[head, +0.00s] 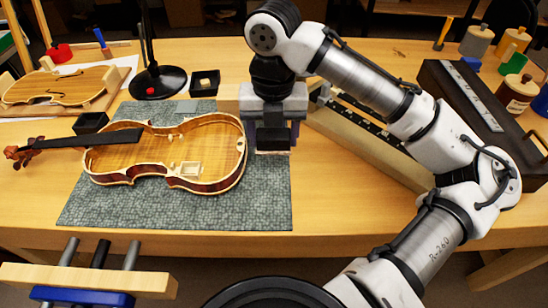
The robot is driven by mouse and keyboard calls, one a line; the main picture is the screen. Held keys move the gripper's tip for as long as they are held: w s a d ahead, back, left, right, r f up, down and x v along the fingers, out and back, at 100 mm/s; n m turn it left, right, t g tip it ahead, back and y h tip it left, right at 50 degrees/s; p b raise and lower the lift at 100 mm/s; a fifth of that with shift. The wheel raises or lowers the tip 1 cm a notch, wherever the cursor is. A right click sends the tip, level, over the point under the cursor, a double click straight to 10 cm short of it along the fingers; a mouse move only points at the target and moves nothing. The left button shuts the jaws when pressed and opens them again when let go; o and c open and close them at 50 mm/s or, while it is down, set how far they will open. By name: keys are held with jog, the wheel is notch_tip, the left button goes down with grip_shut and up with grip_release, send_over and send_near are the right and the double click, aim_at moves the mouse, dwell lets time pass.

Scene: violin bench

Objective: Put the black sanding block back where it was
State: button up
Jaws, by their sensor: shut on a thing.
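My gripper (273,136) points down over the right part of the grey-green mat (255,205), just right of the violin body. It is shut on a dark block between its fingers, which looks like the black sanding block (274,139). A thin pale strip shows along the block's lower edge. I cannot tell whether the block touches the mat or hangs a little above it. The open violin body (145,165) lies on the mat with its dark fingerboard (88,138) to the left.
A black lamp base (158,82) is behind the mat. A slotted wooden rack (365,140) and a long dark case (485,110) lie to the right. The mat's front right is bare.

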aim_at(274, 169)
jog(key=shift+f, duration=3.3)
jog(key=shift+f+b, duration=0.2)
jog(key=shift+b, duration=0.1)
jog(key=o, duration=0.7)
jog(key=shift+r, duration=0.15)
notch_tip(274, 169, up, 12)
jog(key=shift+r+p, duration=0.1)
jog(key=shift+p, duration=0.4)
